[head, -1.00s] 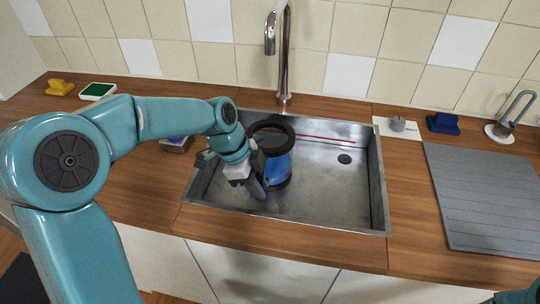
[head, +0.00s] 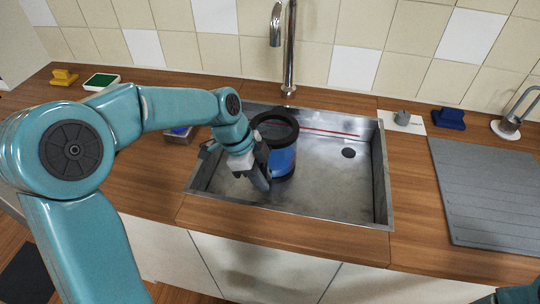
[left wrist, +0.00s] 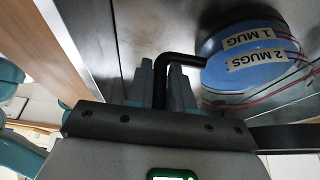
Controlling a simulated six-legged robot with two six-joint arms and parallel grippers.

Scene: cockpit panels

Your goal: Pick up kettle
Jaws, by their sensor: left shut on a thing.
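The kettle (head: 283,162) is blue with a black top ring and stands in the left half of the metal sink. In the left wrist view the kettle (left wrist: 250,68) shows labels reading "1 MUG" and "2 MUGS". Its black handle (left wrist: 180,60) bends down between the two grey fingers. My left gripper (head: 260,178) is at the kettle's left side, shut on that handle, and the gripper (left wrist: 162,85) also shows in the wrist view. The kettle's base is partly hidden by the gripper, so I cannot tell whether it touches the sink floor. My right gripper is out of view.
The sink (head: 340,195) has raised walls around the kettle, with free floor to its right. The faucet (head: 289,50) rises behind it. A grey ribbed board (head: 485,190) lies on the counter at the right. A small dark item (head: 180,135) sits left of the sink.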

